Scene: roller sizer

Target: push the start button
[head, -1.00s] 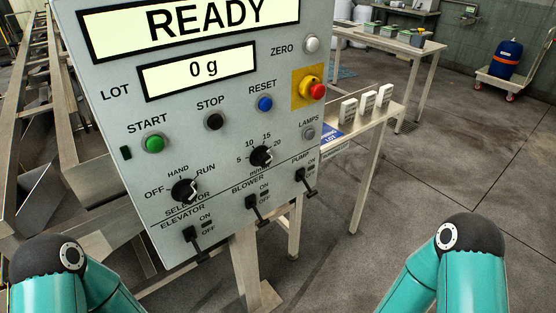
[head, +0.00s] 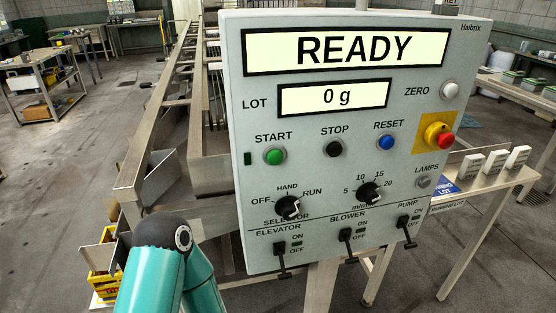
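The green start button (head: 274,156) sits on the left of the grey control panel (head: 300,235), under the word START. The panel's upper display (head: 355,50) reads READY and the lot display (head: 334,97) reads 0 g. The black stop button (head: 334,149) and blue reset button (head: 387,142) are to the right of the start button. A teal link of my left arm shows at the bottom left, apart from the panel. Neither of my grippers is in view.
A red emergency stop (head: 445,140) on a yellow plate, a selector knob (head: 288,207) and several switches share the panel. A side table (head: 470,205) with white blocks stands right. A yellow crate (head: 103,286) is at lower left. Open floor lies left.

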